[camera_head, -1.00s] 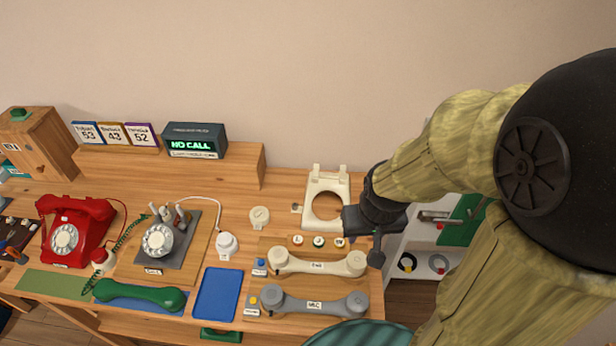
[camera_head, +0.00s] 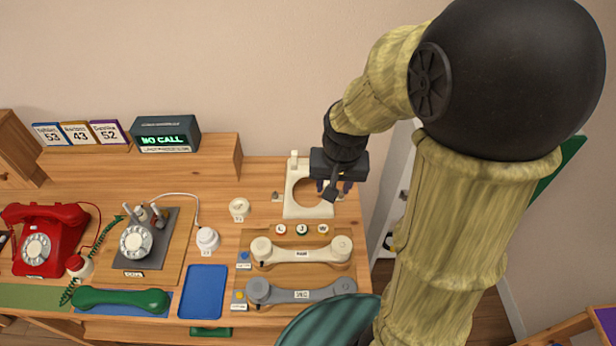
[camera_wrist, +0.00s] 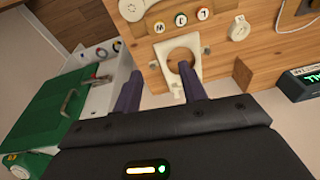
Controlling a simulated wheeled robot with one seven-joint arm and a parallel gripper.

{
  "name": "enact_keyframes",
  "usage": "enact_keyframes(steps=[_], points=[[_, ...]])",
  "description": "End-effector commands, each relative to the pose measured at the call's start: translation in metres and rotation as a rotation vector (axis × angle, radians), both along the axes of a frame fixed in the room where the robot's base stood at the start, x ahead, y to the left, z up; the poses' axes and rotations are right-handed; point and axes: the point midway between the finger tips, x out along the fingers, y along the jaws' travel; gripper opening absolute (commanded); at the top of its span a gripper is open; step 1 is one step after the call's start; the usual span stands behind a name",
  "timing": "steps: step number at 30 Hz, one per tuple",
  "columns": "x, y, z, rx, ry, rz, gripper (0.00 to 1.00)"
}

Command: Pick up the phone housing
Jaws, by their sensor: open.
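The cream phone housing (camera_head: 294,203) is a flat frame with a round opening, lying on the wooden desk toward the back right. My gripper (camera_head: 334,188) is over its right side, and its dark body hides part of that side. In the wrist view the housing (camera_wrist: 167,48) lies beyond the fingertips, with its round opening partly behind one finger. I cannot tell whether a finger touches the housing.
A blue tray (camera_head: 203,293) lies front left. The desk's right edge is close to the housing.

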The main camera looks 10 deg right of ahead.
Motion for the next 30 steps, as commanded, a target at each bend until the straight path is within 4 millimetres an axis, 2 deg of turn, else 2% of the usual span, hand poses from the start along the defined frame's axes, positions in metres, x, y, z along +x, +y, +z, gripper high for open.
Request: enact_keyframes(steps=[1, 3, 9, 15, 24, 30], points=[[0.021, -0.001, -0.003, 0.014, 0.007, -0.071, 0.42], [0.047, -0.002, -0.002, 0.035, 0.023, -0.182, 0.42], [0.115, -0.005, 0.000, 0.086, 0.065, -0.493, 0.42], [0.174, -0.006, -0.001, 0.124, 0.103, -0.799, 0.42], [0.244, -0.003, -0.009, 0.150, 0.147, -1.246, 0.42], [0.268, -0.001, -0.013, 0.151, 0.160, -1.463, 0.42]])
